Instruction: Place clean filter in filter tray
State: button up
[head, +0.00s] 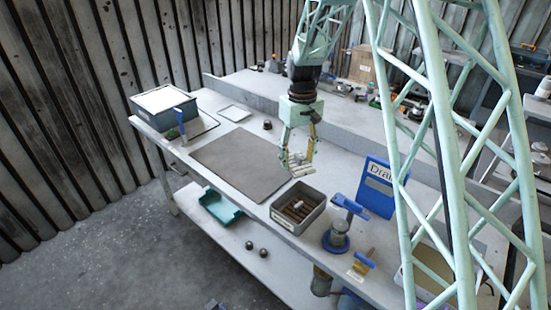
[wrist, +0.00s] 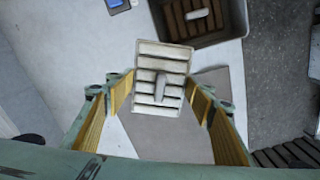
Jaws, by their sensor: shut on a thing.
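The open grey bin (head: 277,218) holds a brown slatted piece (head: 296,212) with a pale handle; the bin (wrist: 229,33) also shows in the wrist view. No label shows which container is the filter tray.
The grey mat (head: 238,162) is bare. A blue sign (head: 376,190) and a blue-handled valve (head: 337,238) stand right of the bin. A white-topped box (head: 160,100) and a blue-handled fixture (head: 182,128) stand at the left. A raised ledge (head: 300,104) runs behind.

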jog(key=s+d+m+b, duration=0.2)
jog(key=s+d+m, duration=0.2)
jog(key=d, duration=0.5)
jog(key=shift+s, duration=1.15)
jog(key=shift+f, duration=0.1)
